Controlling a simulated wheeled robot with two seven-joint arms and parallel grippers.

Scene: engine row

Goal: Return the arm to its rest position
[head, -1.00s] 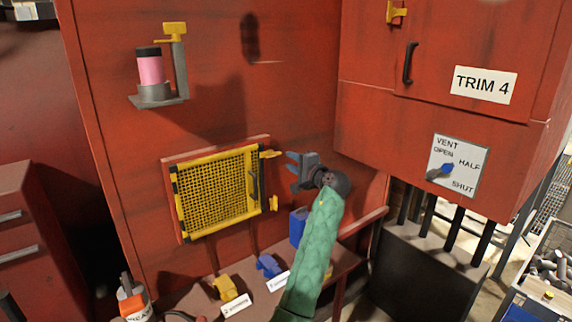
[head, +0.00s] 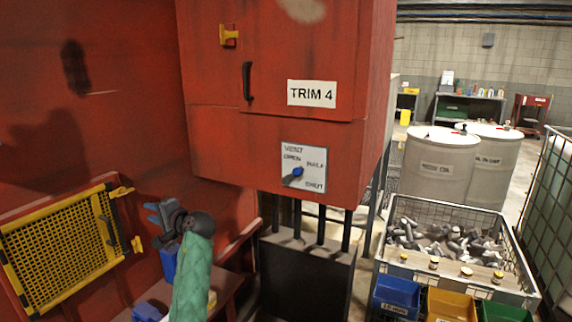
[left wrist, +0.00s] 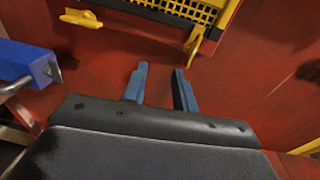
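My left gripper (head: 160,215) is at the end of my green-sleeved arm, in front of the red wall and just right of the yellow mesh guard (head: 62,246). In the left wrist view its two blue-grey fingers (left wrist: 160,88) stand apart with nothing between them. The guard's lower edge and a yellow latch (left wrist: 194,42) show beyond the fingertips. My right gripper is in neither view.
A red cabinet marked TRIM 4 (head: 345,93) juts out right of the gripper, with a vent dial (head: 303,169) below. A blue object (head: 168,262) is close under the gripper. Farther right are a wire bin (head: 394,212) of metal parts, small bins and pale drums (head: 437,168).

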